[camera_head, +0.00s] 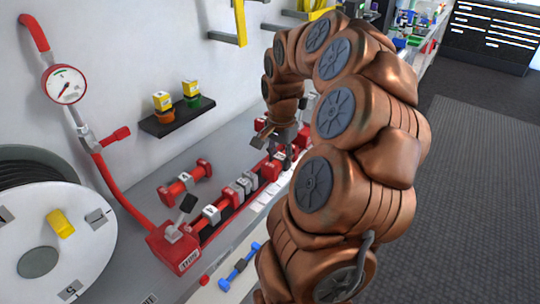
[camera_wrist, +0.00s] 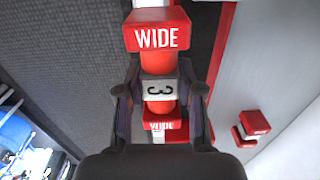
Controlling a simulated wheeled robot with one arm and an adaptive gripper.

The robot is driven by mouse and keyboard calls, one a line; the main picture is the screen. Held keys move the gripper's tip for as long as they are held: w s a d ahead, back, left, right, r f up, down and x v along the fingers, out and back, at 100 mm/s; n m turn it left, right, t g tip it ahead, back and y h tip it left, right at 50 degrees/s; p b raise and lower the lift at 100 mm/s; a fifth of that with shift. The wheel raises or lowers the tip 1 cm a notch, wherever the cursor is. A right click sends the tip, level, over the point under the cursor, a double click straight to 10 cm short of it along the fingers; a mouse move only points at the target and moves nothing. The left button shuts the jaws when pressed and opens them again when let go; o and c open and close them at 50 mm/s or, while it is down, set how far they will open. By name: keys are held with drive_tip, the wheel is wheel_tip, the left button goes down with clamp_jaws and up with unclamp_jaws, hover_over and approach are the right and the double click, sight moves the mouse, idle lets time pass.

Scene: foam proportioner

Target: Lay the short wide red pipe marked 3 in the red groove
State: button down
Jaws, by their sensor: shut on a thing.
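The short red pipe (camera_wrist: 158,62) has blocky ends marked WIDE and a light grey band marked 3. In the wrist view it stands between the two fingers of my gripper (camera_wrist: 160,92), which is shut on it at the band. In the head view my gripper (camera_head: 284,138) is over the far part of the red row on the bench, partly hidden by my arm. The red-edged groove (camera_wrist: 224,35) shows as a dark and red strip just right of the pipe in the wrist view. I cannot tell whether the pipe touches it.
Another red pipe (camera_head: 185,183) lies on the bench near the wall. A red pipe (camera_head: 222,211) sits in the near row, beside a red box with a lever (camera_head: 172,249). A blue pipe (camera_head: 239,266) is at the front. A hose reel (camera_head: 88,262) and gauge (camera_head: 64,84) stand left.

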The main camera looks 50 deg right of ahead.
drive_tip(key=w, duration=0.1)
drive_tip(key=w+d+p, duration=0.1)
drive_tip(key=w, duration=0.1)
drive_tip(key=w+d, duration=0.1)
drive_tip(key=w, duration=0.1)
drive_tip(key=shift+w+f, duration=0.15)
drive_tip(key=shift+f, duration=0.05)
wheel_tip(320, 180, down, 3)
drive_tip(key=shift+f+p, duration=0.1)
drive_tip(key=shift+p, duration=0.65)
drive_tip(key=shift+f, duration=0.2)
drive_tip(key=shift+f+b, duration=0.2)
drive_tip(key=shift+b, duration=0.1)
drive_tip(key=c, duration=0.7)
unclamp_jaws()
drive_tip(key=shift+r, duration=0.1)
wheel_tip(320, 180, up, 12)
drive_tip(key=shift+r+b, duration=0.1)
drive_tip(key=shift+b, duration=0.95)
